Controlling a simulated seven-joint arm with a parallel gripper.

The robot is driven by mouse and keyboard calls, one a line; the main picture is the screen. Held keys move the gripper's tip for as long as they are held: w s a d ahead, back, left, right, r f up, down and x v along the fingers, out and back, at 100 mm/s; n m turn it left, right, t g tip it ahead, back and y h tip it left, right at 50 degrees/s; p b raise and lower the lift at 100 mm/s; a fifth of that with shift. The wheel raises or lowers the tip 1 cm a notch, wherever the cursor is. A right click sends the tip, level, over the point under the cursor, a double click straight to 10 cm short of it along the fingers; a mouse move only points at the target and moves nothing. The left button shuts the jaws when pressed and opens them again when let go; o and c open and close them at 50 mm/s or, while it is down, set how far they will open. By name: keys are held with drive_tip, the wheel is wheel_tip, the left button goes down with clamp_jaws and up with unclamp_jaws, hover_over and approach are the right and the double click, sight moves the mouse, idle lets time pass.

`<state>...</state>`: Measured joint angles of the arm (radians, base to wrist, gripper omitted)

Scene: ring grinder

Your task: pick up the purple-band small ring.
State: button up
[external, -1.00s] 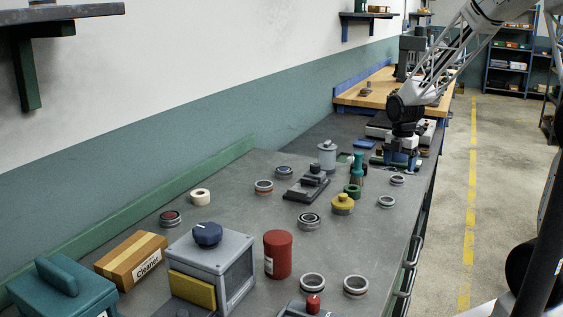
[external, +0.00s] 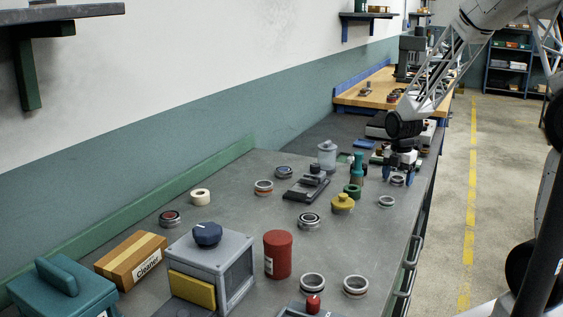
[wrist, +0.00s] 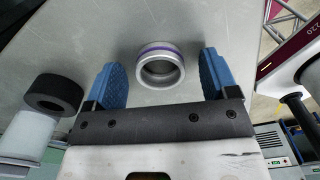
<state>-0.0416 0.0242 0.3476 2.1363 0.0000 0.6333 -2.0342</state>
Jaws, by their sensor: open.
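The purple-band small ring (wrist: 161,66) is a silver ring with a purple stripe. In the wrist view it lies on the grey bench, between and slightly beyond the two blue fingertips. My gripper (wrist: 166,80) is open around it, with bare bench visible on both sides of the ring, so the fingers do not touch it. In the external view my gripper (external: 399,178) is low over the right edge of the bench, and the ring (external: 397,180) shows between its fingers.
In the wrist view a dark ring-shaped part (wrist: 53,93) is left of the fingers. In the external view a teal bottle (external: 357,167), a green ring (external: 352,191) and a yellow knobbed part (external: 342,203) stand left of my gripper. Another silver ring (external: 386,202) lies nearer the camera.

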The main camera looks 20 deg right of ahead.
drive_tip(key=shift+c, duration=0.5)
drive_tip(key=c, duration=0.9)
drive_tip(key=shift+c, duration=0.2)
drive_tip(key=shift+r, duration=0.1)
drive_tip(key=shift+r, duration=0.65)
wheel_tip(320, 180, up, 2)
drive_tip(key=shift+r, duration=0.1)
drive_tip(key=s+r, duration=0.1)
drive_tip(key=s, duration=1.5)
drive_tip(key=shift+d+r, duration=0.15)
drive_tip(key=shift+d, duration=0.15)
